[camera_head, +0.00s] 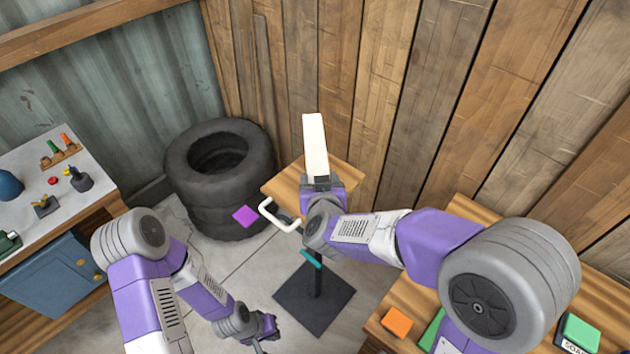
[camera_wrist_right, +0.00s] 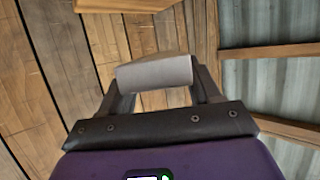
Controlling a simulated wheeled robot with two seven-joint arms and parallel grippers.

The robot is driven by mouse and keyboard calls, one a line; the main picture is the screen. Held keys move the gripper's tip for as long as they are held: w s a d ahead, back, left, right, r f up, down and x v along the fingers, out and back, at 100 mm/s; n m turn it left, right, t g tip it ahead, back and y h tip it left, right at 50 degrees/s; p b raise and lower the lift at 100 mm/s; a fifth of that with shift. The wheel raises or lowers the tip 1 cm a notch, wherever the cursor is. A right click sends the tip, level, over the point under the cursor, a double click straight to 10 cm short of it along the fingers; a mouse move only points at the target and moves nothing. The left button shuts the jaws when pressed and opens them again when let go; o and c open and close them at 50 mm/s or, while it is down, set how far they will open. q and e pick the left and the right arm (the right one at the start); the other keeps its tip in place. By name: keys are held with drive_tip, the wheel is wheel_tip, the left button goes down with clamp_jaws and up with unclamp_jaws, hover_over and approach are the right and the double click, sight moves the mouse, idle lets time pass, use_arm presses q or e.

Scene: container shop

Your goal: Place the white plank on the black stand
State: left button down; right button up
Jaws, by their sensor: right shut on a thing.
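The white plank (camera_head: 315,145) stands roughly upright in the head view, its lower end in my right gripper (camera_head: 318,181). In the right wrist view the gripper (camera_wrist_right: 156,84) is shut on the plank (camera_wrist_right: 155,72), which shows pale grey between the two fingers. The black stand (camera_head: 315,298) has a square floor plate and a post below my right arm. A wooden top (camera_head: 345,174) shows behind the gripper, which hides part of it. I cannot tell whether plank and top touch. My left gripper (camera_head: 264,334) is low at the bottom edge, away from the plank; its jaw opening is unclear.
Stacked black tires (camera_head: 215,190) stand left of the stand. A white handle (camera_head: 278,214) and a purple square (camera_head: 245,215) show beside it. A workbench (camera_head: 55,210) is at left; a wooden table (camera_head: 475,210) with small blocks is at right. Plank walls close the back.

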drive_tip(key=f+b, duration=0.1)
drive_tip(key=f, duration=0.1)
drive_tip(key=f+b, duration=0.1)
drive_tip(key=f, duration=0.1)
drive_tip(key=shift+s+a, duration=0.15)
drive_tip(key=shift+a, duration=0.05)
wheel_tip(320, 180, down, 6)
drive_tip(key=b, duration=0.3)
drive_tip(key=shift+b, duration=0.35)
drive_tip(key=shift+r, duration=0.15)
drive_tip(key=o, duration=0.7)
drive_tip(key=shift+f, duration=0.25)
drive_tip(key=o, duration=0.5)
drive_tip(key=shift+r, duration=0.1)
